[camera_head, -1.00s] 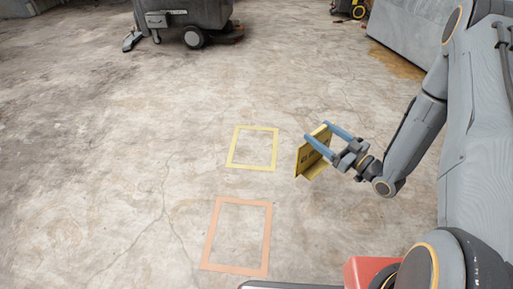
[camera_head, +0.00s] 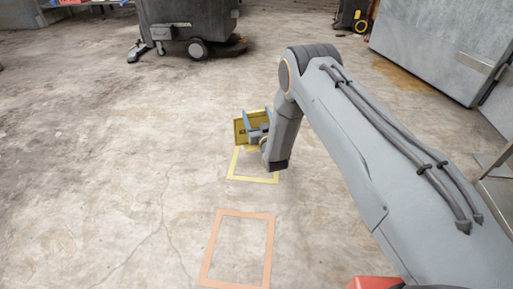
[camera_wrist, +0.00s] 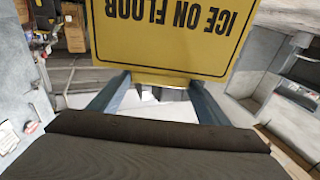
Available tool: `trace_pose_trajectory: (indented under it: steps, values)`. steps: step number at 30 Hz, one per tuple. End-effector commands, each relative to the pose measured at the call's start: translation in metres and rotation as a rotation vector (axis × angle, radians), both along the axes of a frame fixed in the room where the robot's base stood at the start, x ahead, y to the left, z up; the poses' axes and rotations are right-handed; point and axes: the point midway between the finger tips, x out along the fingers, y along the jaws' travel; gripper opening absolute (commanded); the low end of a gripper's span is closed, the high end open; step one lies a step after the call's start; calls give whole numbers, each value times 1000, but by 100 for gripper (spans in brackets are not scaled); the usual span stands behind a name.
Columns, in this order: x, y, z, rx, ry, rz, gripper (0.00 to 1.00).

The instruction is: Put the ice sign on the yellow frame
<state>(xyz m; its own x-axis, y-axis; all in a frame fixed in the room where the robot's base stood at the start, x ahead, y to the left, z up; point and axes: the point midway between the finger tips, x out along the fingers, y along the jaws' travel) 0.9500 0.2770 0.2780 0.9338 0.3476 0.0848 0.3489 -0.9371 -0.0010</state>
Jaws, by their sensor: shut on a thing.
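The yellow ice sign (camera_head: 241,132) is held in my gripper (camera_head: 257,124), whose blue fingers are shut on it. In the wrist view the sign (camera_wrist: 165,35) reads "ICE ON FLOOR" upside down, between the two fingers (camera_wrist: 158,92). In the head view the sign appears over the far edge of the yellow frame (camera_head: 252,180) marked on the floor. My forearm covers part of the frame's right side. I cannot tell how high the sign is above the floor.
An orange frame (camera_head: 211,252) lies on the floor nearer to me. A grey wheeled machine (camera_head: 188,20) stands at the back. A large grey cabinet (camera_head: 440,45) stands at the right. The floor to the left is clear.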

Motion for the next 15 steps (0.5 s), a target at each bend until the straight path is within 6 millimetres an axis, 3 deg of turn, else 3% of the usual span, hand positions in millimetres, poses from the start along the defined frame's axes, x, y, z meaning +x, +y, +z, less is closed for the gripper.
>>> trace_pose_trajectory:
  steps: [4,11,15]
  values:
    - [0,-1,-29,-1,2,1,34]
    - [0,-1,-50,-1,0,1,34]
    - [0,-1,-72,-1,0,2,34]
